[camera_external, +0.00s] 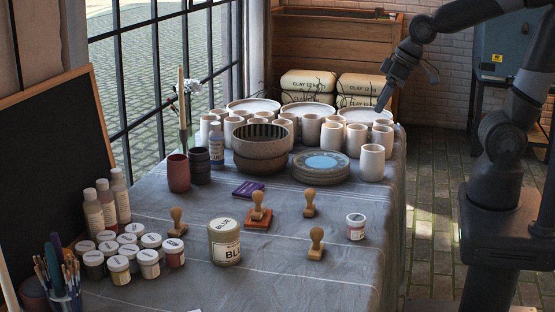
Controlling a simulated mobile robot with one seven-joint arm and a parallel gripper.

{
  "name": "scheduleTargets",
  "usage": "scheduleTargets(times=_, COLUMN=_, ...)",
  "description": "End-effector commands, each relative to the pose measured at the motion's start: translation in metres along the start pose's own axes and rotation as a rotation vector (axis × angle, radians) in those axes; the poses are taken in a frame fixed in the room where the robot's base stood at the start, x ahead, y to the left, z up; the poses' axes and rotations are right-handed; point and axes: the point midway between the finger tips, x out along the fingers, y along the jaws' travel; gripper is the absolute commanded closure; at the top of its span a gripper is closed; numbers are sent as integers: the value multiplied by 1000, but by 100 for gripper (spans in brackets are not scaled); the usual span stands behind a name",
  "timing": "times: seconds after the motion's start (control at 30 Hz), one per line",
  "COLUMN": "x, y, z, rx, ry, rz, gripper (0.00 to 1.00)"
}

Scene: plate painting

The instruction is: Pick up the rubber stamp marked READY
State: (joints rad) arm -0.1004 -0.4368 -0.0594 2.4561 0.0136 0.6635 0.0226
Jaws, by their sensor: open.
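Several wooden-handled rubber stamps stand on the grey cloth-covered table (200,283). One stamp (177,221) is at the left, near the paint jars. Another stamp (258,205) stands on an orange-red ink pad (257,224) near the middle. A third stamp (310,204) is to its right, and a further stamp (316,243) is nearer the front. No marking is legible, so I cannot tell which one reads READY. My gripper (380,106) is open, high at the back right by the white cups, well away from the stamps. I see nothing held.
A large BLUE jar (225,243) stands among the stamps, with a small jar (356,227) to the right. A purple pad (248,189) lies behind. Stacked plates (321,168), bowls (262,146) and cups (372,162) crowd the back. The front right of the table is clear.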

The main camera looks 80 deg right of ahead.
Motion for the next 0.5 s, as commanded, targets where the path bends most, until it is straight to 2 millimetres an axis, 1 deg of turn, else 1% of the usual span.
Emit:
scheduleTargets(times=0.03, x=16, y=-3, z=-5, rx=-2, ry=-15, rz=-4, gripper=24)
scheduleTargets(times=0.23, x=74, y=-12, z=-25, rx=-2, ry=-35, rz=-9, gripper=24)
scheduleTargets(times=0.37, x=114, y=-18, z=-31, rx=-5, ry=-47, rz=-4, gripper=24)
scheduleTargets(times=0.5, x=158, y=-24, z=-34, rx=-11, ry=-58, rz=7, gripper=24)
